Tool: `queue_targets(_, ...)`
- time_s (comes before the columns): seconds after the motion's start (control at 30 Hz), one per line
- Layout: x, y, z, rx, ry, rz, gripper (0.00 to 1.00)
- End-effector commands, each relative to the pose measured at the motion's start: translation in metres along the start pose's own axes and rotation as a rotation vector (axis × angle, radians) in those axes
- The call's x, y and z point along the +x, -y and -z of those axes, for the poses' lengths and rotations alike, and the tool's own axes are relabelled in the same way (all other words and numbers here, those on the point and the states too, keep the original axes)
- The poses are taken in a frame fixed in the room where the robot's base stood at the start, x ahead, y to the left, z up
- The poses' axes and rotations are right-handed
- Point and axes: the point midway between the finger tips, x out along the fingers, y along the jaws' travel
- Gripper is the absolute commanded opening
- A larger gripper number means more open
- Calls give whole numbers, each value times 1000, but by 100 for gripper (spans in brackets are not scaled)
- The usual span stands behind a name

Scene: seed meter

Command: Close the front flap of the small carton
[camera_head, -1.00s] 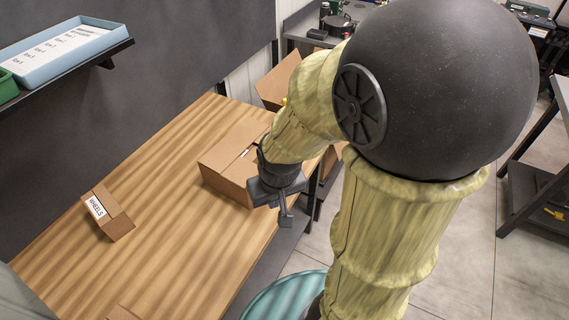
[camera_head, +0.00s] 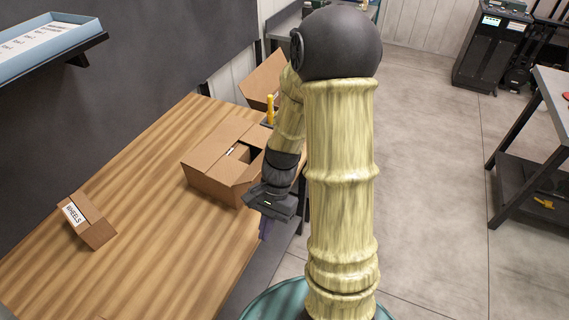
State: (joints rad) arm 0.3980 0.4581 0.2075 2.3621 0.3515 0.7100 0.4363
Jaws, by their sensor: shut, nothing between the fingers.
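A brown cardboard carton (camera_head: 215,150) stands on the wooden table near its right edge. Its top is partly open: flaps lie flat at the left and front, and a dark gap shows on the right side. My arm hides its right end, so I cannot tell how every flap stands. My gripper (camera_head: 264,228) is shut and empty, pointing down just beyond the carton's near right corner, by the table edge. I cannot tell whether it touches the carton.
A small box labelled WHEELS (camera_head: 88,221) sits on the left of the table (camera_head: 150,265). Another open carton (camera_head: 264,80) with a raised flap stands behind. A shelf holds a blue tray (camera_head: 45,42) at upper left. The table's front middle is clear.

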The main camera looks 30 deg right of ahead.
Motion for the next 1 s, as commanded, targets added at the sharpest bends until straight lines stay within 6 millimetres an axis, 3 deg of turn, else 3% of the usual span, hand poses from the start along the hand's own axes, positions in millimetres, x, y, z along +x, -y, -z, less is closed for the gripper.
queue_targets(0.03,18,1,8,103,86,16,0)
queue_targets(0.2,46,15,20,443,388,72,0)
queue_targets(0.43,60,40,48,833,857,143,0)
queue_targets(0.57,54,52,74,1001,1157,180,0)
queue_targets(0.77,32,53,133,1148,1663,230,0)
queue_targets(0.87,18,40,170,1154,1932,251,0)
queue_targets(1.0,1,10,222,1080,2278,277,0)
